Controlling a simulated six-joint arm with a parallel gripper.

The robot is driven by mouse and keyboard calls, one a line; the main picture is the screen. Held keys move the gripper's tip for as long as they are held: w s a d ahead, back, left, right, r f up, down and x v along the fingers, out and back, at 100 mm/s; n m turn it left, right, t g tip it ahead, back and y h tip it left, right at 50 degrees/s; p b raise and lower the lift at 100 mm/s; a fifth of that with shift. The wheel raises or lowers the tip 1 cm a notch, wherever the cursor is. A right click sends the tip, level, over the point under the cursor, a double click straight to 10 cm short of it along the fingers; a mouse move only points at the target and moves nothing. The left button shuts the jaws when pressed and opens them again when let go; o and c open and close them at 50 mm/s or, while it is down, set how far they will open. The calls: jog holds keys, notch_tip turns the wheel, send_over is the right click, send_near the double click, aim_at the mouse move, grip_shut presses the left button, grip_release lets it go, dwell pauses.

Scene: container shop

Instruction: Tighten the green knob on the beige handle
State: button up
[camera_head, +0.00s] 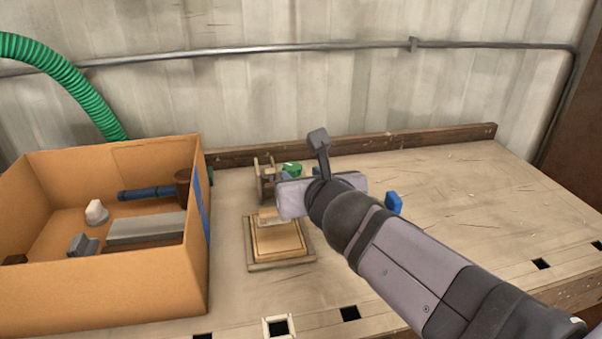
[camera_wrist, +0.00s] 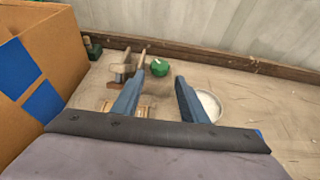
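The green knob (camera_head: 292,169) sits on the bench near the back, just beyond my gripper. In the wrist view the green knob (camera_wrist: 159,67) lies beyond the fingertips, roughly between them. A brownish-beige upright piece (camera_head: 264,180) stands just left of the knob, and it also shows in the wrist view (camera_wrist: 141,58). It may be the beige handle, but I cannot tell whether it joins the knob. My gripper (camera_wrist: 159,77) is open, with its two blue-grey fingers apart and nothing between them. In the head view the gripper's fingers are mostly hidden behind its body.
A cardboard box (camera_head: 110,290) with several parts stands at the left. A wooden frame (camera_head: 280,266) lies in front of my gripper. A white round dish (camera_wrist: 208,106) is by the right finger. A blue block (camera_head: 393,203) stands to the right. The bench's right side is mostly clear.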

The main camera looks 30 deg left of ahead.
jog(key=shift+o, duration=1.3)
jog(key=shift+r, duration=0.1)
notch_tip(320, 180, up, 8)
jog(key=n+g+y+p, duration=0.1)
jog(key=n+y+p, duration=0.2)
jog(key=p, duration=0.6)
send_over(301, 167)
jog(key=w+a+n+g+y+p, duration=0.2)
jog(key=w+n+g+p, duration=0.1)
jog(key=p, duration=0.2)
jog(key=d+f+n+g+p, duration=0.2)
jog(key=d+g, duration=0.1)
jog(key=d+f+n+g+h+p, duration=0.1)
jog(key=d+f+n+g+p, duration=0.1)
jog(key=d+f+g+p, duration=0.1)
jog(key=d+f+n+g+h+p, duration=0.1)
jog(key=d+f+n+g+p, duration=0.1)
jog(key=d+f+g+p, duration=0.1)
jog(key=shift+s+d+f, duration=0.15)
jog(key=shift+s+d, duration=0.1)
jog(key=shift+s, duration=0.05)
jog(key=shift+p+x, duration=1.05)
jog(key=shift+x, duration=2.65)
jog(key=shift+s, duration=0.1)
